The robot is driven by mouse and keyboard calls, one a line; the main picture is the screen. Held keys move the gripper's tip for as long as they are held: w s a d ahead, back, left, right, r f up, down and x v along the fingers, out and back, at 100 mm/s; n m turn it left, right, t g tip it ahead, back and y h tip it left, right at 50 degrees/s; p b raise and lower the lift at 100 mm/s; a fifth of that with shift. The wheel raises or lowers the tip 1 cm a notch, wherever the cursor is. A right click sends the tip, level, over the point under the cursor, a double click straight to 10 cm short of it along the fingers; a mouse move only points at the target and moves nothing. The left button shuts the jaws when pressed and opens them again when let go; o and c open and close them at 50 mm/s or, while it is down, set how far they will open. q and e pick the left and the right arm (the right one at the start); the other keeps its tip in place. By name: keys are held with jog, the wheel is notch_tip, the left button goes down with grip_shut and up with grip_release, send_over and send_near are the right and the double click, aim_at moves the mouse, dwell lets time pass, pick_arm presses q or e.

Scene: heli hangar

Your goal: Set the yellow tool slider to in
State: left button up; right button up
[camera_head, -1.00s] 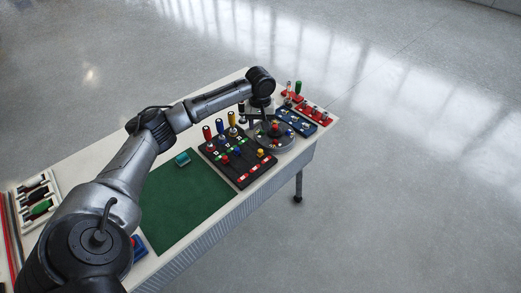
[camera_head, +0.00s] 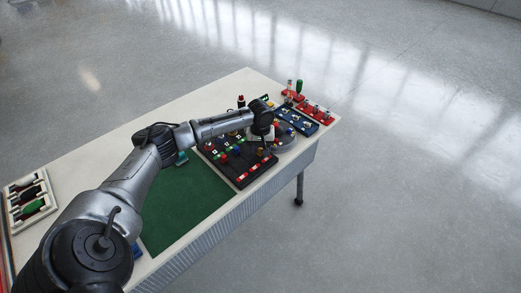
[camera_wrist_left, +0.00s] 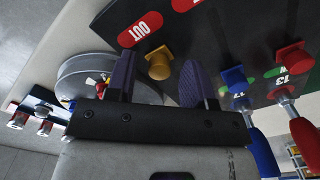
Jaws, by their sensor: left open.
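The yellow tool slider (camera_wrist_left: 159,63) shows as a yellow knob in the left wrist view, close to a red label reading OUT (camera_wrist_left: 140,29) on the black panel (camera_wrist_left: 225,32). My left gripper (camera_wrist_left: 158,76) is open, one finger on each side of the knob; I cannot tell whether they touch it. In the head view the yellow knob (camera_head: 260,150) is near the right end of the panel (camera_head: 223,161), just below my left wrist. My left gripper's fingers are hidden there by the arm. My right gripper is in neither view.
A blue knob (camera_wrist_left: 234,78) and a red knob (camera_wrist_left: 290,56) sit on the same panel. Tools with blue (camera_wrist_left: 264,153) and red (camera_wrist_left: 304,138) handles are close by. A round grey tray (camera_wrist_left: 82,77) lies beside the gripper. The green mat (camera_head: 185,207) is mostly bare.

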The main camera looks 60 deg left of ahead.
pick_arm(q)
jog(key=shift+f, duration=0.15)
grip_shut()
dwell(0.4)
